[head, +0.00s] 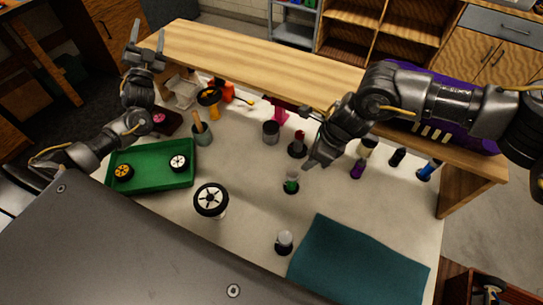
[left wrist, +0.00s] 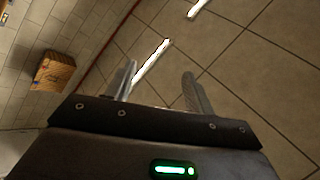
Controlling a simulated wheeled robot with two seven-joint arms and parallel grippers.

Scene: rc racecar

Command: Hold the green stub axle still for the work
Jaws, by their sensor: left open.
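The green stub axle (head: 291,183) stands upright on a dark round base on the pale table mat, right of the middle in the head view. My right gripper (head: 312,162) points down just above and to the right of it, and looks apart from it. Whether its fingers are apart is hard to see. My left gripper (head: 146,42) is raised at the far left, away from the axle. Its fingers are spread and empty, as the left wrist view (left wrist: 160,82) also shows.
A green tray (head: 150,183) with two small wheels is at the left. A white-spoked wheel (head: 211,198) stands mid-table. A grey-topped post (head: 284,241) is near a teal cloth (head: 360,265). Several coloured posts stand at the right. A wooden shelf (head: 260,62) runs along the back.

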